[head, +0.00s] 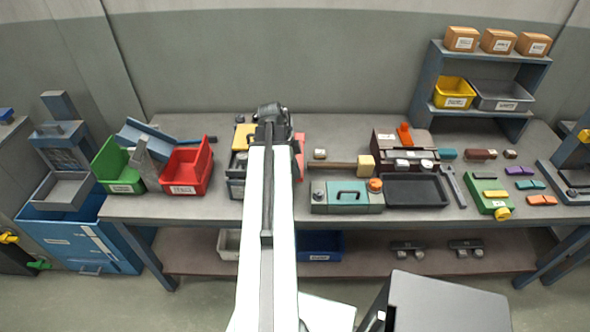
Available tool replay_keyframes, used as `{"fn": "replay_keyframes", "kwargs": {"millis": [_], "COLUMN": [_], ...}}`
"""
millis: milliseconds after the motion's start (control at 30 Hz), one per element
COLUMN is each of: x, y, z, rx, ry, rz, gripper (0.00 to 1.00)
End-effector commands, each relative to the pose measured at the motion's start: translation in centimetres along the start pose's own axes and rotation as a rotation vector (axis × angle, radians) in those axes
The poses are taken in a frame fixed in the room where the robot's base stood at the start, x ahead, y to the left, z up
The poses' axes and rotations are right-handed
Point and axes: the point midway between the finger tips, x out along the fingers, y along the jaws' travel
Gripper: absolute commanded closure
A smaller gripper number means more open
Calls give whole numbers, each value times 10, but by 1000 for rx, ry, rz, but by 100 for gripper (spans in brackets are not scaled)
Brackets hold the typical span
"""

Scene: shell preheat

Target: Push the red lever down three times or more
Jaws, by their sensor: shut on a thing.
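My arm reaches forward over the bench, and my gripper (272,112) is at its far end, near the back of the bench. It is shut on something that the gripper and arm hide. A red part (300,146) shows just right of my arm, mostly covered by it; I cannot tell if it is a lever. A short orange-red upright lever (405,133) stands on a brown box (390,143) farther right, well apart from my gripper.
A dark device with a yellow block (243,137) sits left of my arm. Green (118,165) and red (187,168) bins stand farther left. A teal case (347,196), black tray (415,190) and wrench (453,186) lie right. A shelf (433,75) stands at the back right.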

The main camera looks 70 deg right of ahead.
Motion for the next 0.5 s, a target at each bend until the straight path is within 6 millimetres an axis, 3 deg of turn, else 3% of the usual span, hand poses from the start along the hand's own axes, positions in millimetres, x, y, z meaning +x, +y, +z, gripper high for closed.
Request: {"fn": "replay_keyframes", "kwargs": {"millis": [167,500], "x": [-13,-86], "y": [5,21], "z": [-8,-14], "rx": [5,0], "ry": [9,5], "rz": [7,-1], "gripper": [100,100]}}
